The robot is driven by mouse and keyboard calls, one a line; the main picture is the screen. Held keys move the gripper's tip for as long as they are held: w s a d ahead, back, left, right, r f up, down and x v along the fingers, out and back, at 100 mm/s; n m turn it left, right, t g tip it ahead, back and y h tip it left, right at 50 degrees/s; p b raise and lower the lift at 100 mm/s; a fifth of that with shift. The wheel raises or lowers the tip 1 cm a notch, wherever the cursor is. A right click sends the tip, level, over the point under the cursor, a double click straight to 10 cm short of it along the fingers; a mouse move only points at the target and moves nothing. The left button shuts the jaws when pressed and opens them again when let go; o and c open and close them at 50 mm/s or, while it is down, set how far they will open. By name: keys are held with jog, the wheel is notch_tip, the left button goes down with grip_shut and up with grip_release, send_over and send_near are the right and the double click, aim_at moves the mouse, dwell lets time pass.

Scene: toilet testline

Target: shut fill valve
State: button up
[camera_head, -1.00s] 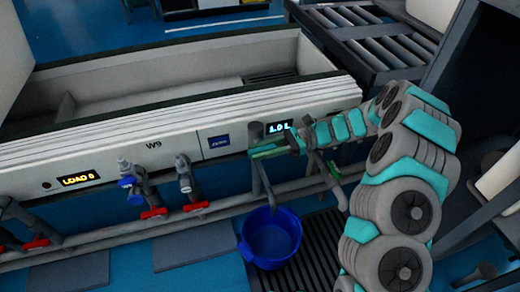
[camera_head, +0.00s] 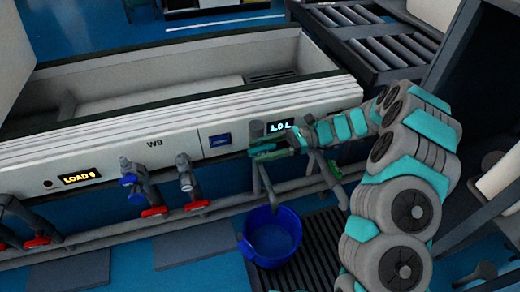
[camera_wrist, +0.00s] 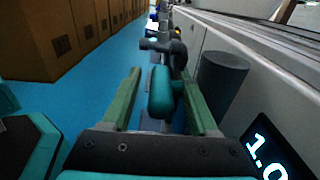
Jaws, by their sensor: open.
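The fill valve shows in the wrist view as a dark grey pipe fitting with a rounded teal lever (camera_wrist: 161,92). In the wrist view, the two green fingers of my gripper (camera_wrist: 160,98) stand open on both sides of the lever, with visible gaps. In the head view, my gripper (camera_head: 268,151) is at the front of the trough, just below the lit display (camera_head: 280,126), which reads 1.0 L. My fingers and wrist largely hide the valve there. A blue bucket (camera_head: 271,239) stands on the floor below the gripper.
The long white trough (camera_head: 110,150) marked W9 runs behind the valve. Two taps with red handles (camera_head: 154,212) (camera_head: 197,205) stand to the left along a grey pipe. A dark grey cylinder (camera_wrist: 222,84) is close beside the right finger in the wrist view. A roller conveyor (camera_head: 375,42) is behind.

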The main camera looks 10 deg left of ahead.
aim_at(277, 146)
jog(key=v, duration=0.7)
jog(key=shift+w+d, duration=0.1)
jog(key=shift+d, duration=0.1)
